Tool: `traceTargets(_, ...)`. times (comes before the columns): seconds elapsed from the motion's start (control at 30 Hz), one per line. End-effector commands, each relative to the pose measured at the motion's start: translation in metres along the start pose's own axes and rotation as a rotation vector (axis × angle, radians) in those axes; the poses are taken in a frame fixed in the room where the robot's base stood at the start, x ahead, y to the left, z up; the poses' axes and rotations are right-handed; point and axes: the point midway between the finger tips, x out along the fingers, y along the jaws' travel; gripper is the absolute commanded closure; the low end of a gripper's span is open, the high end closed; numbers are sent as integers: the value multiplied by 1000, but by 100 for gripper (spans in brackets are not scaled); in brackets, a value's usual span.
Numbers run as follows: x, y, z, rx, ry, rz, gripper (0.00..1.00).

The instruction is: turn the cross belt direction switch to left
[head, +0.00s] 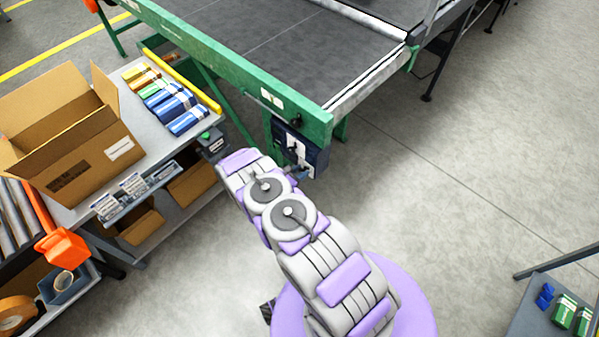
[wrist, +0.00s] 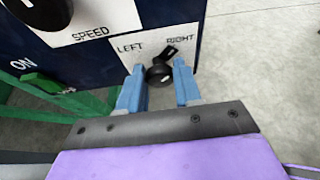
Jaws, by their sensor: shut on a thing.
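The cross belt direction switch (wrist: 160,72) is a black rotary knob on a white plate (wrist: 131,61) marked LEFT and RIGHT, in the wrist view. Its pointer tilts up and to the right, toward the RIGHT label. My gripper (wrist: 158,66) has its two blue fingers on either side of the knob and is shut on it. In the head view, the dark blue control box (head: 316,157) hangs under the near corner of the green conveyor frame. My arm reaches to it and hides part of its front.
The conveyor (head: 270,35) extends behind the box. A grey bench with an open carton (head: 95,150) stands left.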

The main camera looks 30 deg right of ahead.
Motion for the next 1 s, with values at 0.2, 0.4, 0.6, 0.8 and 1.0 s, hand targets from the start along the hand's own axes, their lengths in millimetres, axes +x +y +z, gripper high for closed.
traceTargets(0.2, 0, 2, 1, -82, 0, -33, 97)
traceTargets(0.4, 0, 4, 0, -214, 0, -88, 97)
traceTargets(0.6, 0, 7, 0, -355, -2, -145, 97)
traceTargets(0.8, 1, 7, -2, -477, -1, -194, 97)
traceTargets(1.0, 0, 9, -1, -555, -3, -225, 97)
